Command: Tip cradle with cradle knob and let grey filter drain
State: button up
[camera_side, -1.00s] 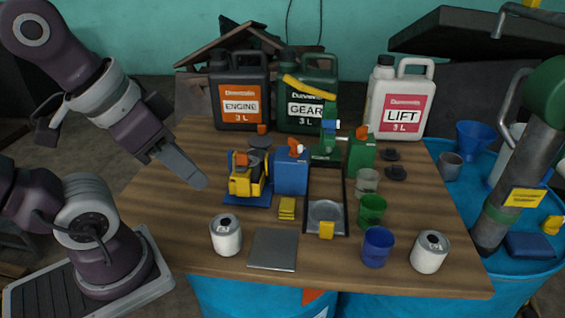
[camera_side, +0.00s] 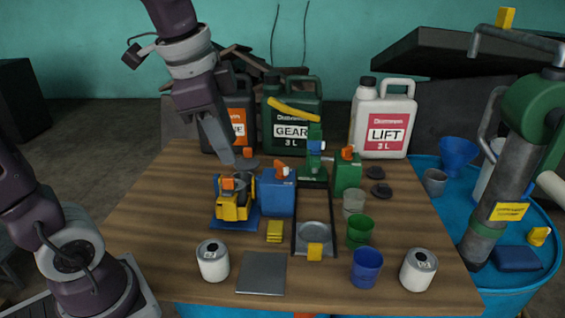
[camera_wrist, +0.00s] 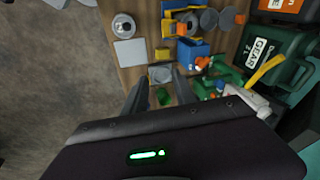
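The cradle (camera_side: 235,208) is yellow and stands on a blue base plate at the left of the table. A small orange part (camera_side: 227,184), which looks like the cradle knob, is at its top. A grey round thing seems to sit in the cradle, perhaps the grey filter; details are too small to tell. My gripper (camera_side: 228,156) is above and just behind the cradle, pointing down, touching nothing that I can see. In the wrist view my gripper (camera_wrist: 159,88) has its two fingers apart with nothing held, and the cradle (camera_wrist: 193,27) shows near the top.
A blue can (camera_side: 278,195) stands close right of the cradle. A black-framed tray (camera_side: 314,238) lies right of it. Large jugs, including the GEAR jug (camera_side: 292,128), line the back. White canisters (camera_side: 213,262), a grey plate (camera_side: 261,273) and cups (camera_side: 366,267) stand in front.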

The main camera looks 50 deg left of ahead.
jog(key=w+a+f+m+g, duration=0.25)
jog(key=w+m, duration=0.45)
jog(key=w, duration=0.4)
jog(key=m+g, duration=0.1)
jog(key=m, duration=0.4)
send_over(283, 165)
jog(key=shift+h, duration=0.3)
notch_tip(283, 165, down, 6)
jog(key=shift+r, duration=0.25)
notch_tip(283, 165, down, 6)
jog(key=shift+r, duration=0.2)
jog(key=shift+f, duration=0.3)
jog(key=shift+c, duration=0.4)
grip_shut()
